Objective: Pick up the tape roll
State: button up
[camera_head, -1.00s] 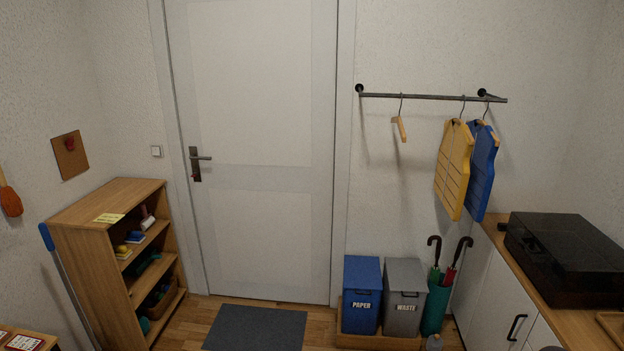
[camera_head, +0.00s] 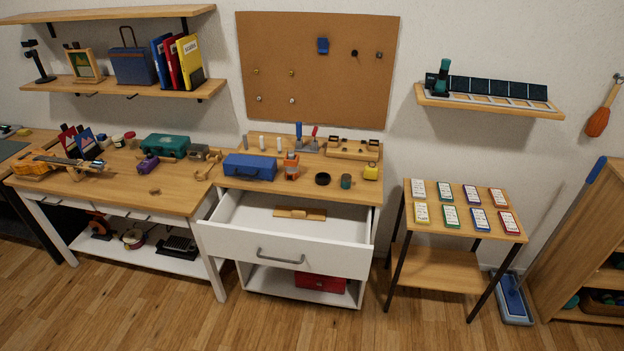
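A small dark ring that looks like the tape roll (camera_head: 322,179) lies flat on the wooden top of the white drawer cabinet, near its front edge. A small dark teal cylinder (camera_head: 346,181) stands just to its right. An orange item (camera_head: 291,167) stands to its left. My gripper is not in view, so its state does not show.
The cabinet's drawer (camera_head: 288,253) is pulled open below the top, with a wooden piece (camera_head: 300,213) inside. A blue box (camera_head: 250,166) and a yellow item (camera_head: 371,172) are also on top. A card table (camera_head: 440,260) stands to the right. The floor in front is clear.

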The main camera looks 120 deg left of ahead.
aim_at(322, 178)
jog(key=u, duration=0.15)
jog(key=k, duration=0.15)
jog(key=u, duration=2.7)
jog(key=i, duration=1)
jog(key=u, duration=0.2)
